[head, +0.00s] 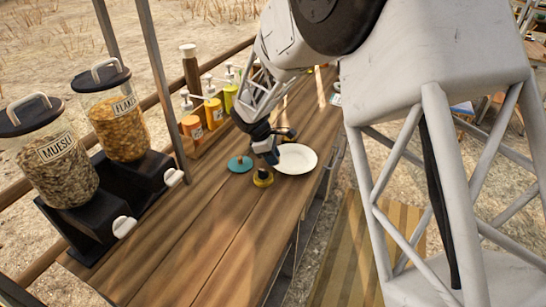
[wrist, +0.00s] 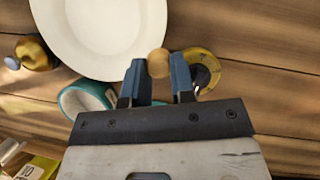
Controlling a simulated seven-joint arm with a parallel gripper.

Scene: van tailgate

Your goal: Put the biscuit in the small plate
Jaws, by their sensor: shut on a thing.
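My gripper (wrist: 157,75) is shut on the biscuit, a small round tan piece (wrist: 158,62) between its two blue fingertips. The white plate (wrist: 100,25) lies just beyond the fingertips, up and to the left in the wrist view. In the head view the plate (head: 298,158) is on the wooden counter, right of my gripper (head: 270,157). I cannot make out the biscuit in the head view. Whether the biscuit touches the counter or hangs above it, I cannot tell. It is beside the plate, not over its middle.
A teal round item (head: 240,164) and a yellow one (head: 263,179) stand close to my gripper. A small yellow and dark blue item (wrist: 35,52) is left of the plate. Pump bottles (head: 213,108) and cereal dispensers (head: 115,115) line the back. The front counter (head: 190,250) is clear.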

